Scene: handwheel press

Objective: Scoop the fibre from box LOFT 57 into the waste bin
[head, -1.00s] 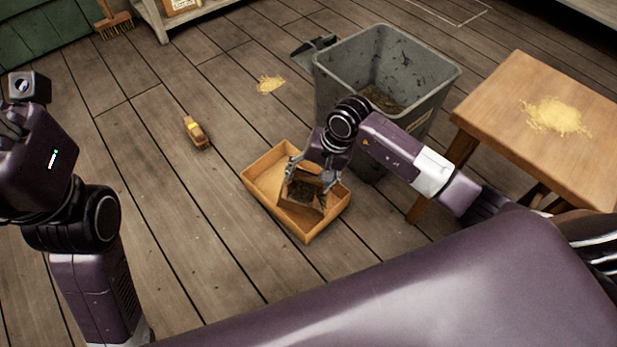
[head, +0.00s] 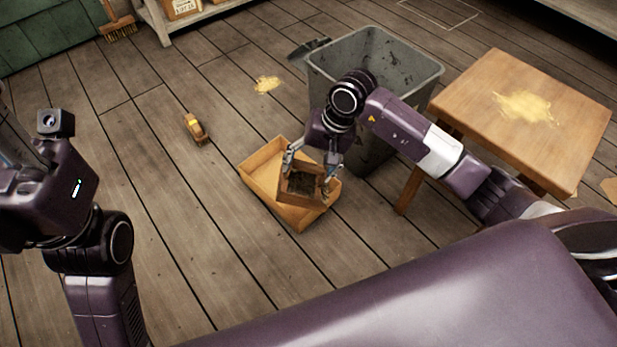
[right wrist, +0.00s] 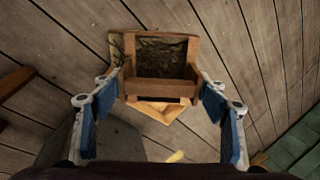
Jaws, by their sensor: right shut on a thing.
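My right gripper (head: 310,163) is shut on a small open wooden box (head: 292,197) with dark fibre (head: 304,185) in it. The right wrist view shows this box (right wrist: 161,88) between the two blue-padded fingers, with fibre (right wrist: 160,56) inside. The held box is over a larger, shallow orange-brown tray (head: 262,172) on the floor and hides part of it. I cannot tell whether they touch. No LOFT 57 label is readable. The grey waste bin (head: 325,75) stands behind, partly hidden by my right arm. My left gripper (head: 12,135) is at the left edge, its fingers unclear.
A wooden table (head: 480,85) with a yellowish patch (head: 525,106) stands right of the bin. Another patch (head: 267,84) and a small brown-and-yellow object (head: 195,128) lie on the floor. A broom (head: 118,25) and a shelf (head: 200,18) are at the back left.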

